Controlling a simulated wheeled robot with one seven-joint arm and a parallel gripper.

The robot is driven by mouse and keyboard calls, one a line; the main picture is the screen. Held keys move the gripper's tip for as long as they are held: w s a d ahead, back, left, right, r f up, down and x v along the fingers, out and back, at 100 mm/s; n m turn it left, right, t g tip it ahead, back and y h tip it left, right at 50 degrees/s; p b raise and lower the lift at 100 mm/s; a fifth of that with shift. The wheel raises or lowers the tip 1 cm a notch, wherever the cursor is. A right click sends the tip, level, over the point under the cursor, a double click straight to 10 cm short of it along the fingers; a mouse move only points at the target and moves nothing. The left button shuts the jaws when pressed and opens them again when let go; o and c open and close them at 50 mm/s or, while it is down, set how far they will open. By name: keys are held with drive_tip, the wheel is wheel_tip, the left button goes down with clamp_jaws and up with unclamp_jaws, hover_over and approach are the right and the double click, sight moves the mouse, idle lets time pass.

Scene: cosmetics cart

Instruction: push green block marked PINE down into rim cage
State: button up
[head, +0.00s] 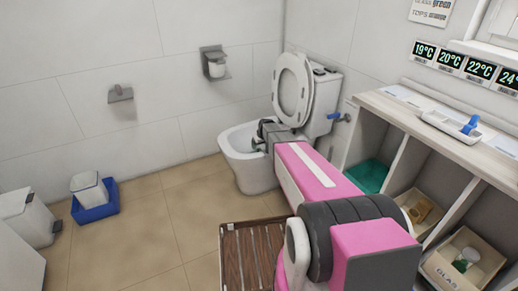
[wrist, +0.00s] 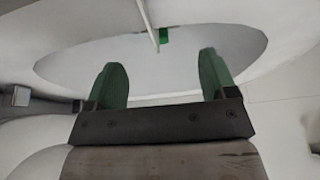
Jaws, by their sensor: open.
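A small green block (wrist: 165,35) shows at the top middle of the wrist view, beside a thin pale bar (wrist: 147,18) that looks like part of the rim cage. No marking on the block is readable, and the rest of the cage cannot be made out. My gripper (wrist: 162,64) is open, its two green fingers apart with nothing between them. The block is beyond the fingertips and apart from them. In the head view my gripper (head: 257,143) is at the toilet bowl (head: 240,163); the block and cage cannot be seen there.
The toilet lid (head: 293,88) stands raised behind the bowl. A slatted wooden cart (head: 250,250) is at the bottom. A shelf unit (head: 440,130) with bins lines the right. A blue tray (head: 95,213) holds a white box at left. Tiled floor between is clear.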

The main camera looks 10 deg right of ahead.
drive_tip(key=v, duration=0.5)
drive_tip(key=shift+r, duration=0.15)
drive_tip(key=s+r+m+g, duration=0.1)
drive_tip(key=s+r+g, duration=0.1)
drive_tip(key=s, duration=1.5)
drive_tip(key=s+a+r+m+g+h, duration=0.1)
drive_tip(key=s+r, duration=0.4)
drive_tip(key=s, duration=1.1)
drive_tip(key=shift+s+r+m+g, duration=0.35)
drive_tip(key=shift+m+g, duration=0.25)
drive_tip(key=shift+m, duration=0.2)
drive_tip(key=shift+a, duration=0.1)
